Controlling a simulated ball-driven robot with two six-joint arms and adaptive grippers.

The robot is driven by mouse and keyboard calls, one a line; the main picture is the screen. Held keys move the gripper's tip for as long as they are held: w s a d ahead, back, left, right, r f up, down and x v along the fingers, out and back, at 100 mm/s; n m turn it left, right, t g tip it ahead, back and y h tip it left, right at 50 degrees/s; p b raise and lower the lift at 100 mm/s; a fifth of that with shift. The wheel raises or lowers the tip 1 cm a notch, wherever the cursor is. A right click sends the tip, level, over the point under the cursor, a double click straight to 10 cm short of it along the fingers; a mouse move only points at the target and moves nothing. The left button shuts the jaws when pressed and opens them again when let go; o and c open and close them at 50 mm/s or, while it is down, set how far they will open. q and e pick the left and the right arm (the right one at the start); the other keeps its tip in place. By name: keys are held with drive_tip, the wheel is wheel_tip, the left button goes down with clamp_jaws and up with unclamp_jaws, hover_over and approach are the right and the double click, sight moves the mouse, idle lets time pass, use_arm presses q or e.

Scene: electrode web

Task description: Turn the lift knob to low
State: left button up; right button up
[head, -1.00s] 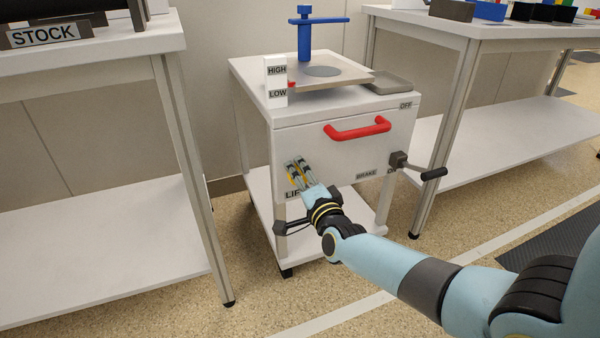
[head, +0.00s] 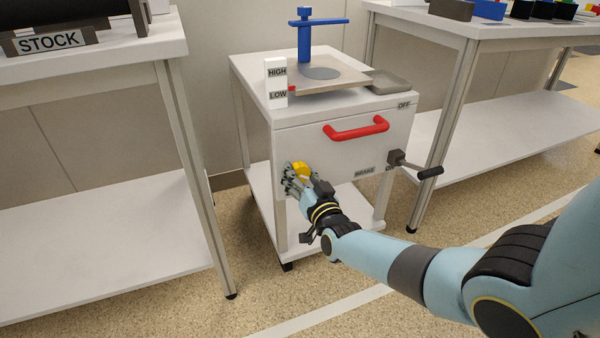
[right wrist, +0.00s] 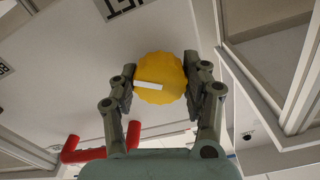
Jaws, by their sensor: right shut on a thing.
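The lift knob is a round yellow knob with a ridged rim and a white line, on the front of the white cart (head: 340,150). In the head view the knob (head: 302,170) shows partly behind my right gripper (head: 296,178). In the right wrist view the knob (right wrist: 160,78) sits between the two fingers of my right gripper (right wrist: 160,82), which is shut on it. Its white line runs nearly level from the left rim toward the middle. A red pointer (head: 292,89) stands beside the HIGH and LOW scale (head: 276,83), close to LOW. My left gripper is not in view.
The cart carries a red handle (head: 357,129), a black brake lever (head: 415,168) and a blue post with a crossbar (head: 305,40). White tables stand left (head: 100,55) and right (head: 510,38). Open floor lies in front of the cart.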

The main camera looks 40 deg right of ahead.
drive_tip(key=n+p, duration=0.1)
drive_tip(key=n, duration=0.4)
drive_tip(key=shift+f+n, duration=0.1)
drive_tip(key=shift+n, duration=0.2)
drive_tip(key=n, duration=0.3)
drive_tip(key=shift+n, duration=0.3)
drive_tip(key=n, duration=0.2)
drive_tip(key=shift+n+p, duration=0.4)
drive_tip(key=n, duration=0.2)
drive_tip(key=shift+n, duration=0.3)
drive_tip(key=n, duration=0.4)
drive_tip(key=shift+n+p, duration=0.3)
drive_tip(key=shift+p, duration=0.05)
drive_tip(key=n, duration=0.3)
drive_tip(key=shift+s+n, duration=0.1)
drive_tip(key=shift+n, duration=0.8)
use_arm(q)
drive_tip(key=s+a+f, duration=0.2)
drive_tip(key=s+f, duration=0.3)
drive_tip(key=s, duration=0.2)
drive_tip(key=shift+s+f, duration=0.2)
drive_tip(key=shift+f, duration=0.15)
use_arm(e)
drive_tip(key=shift+n, duration=0.5)
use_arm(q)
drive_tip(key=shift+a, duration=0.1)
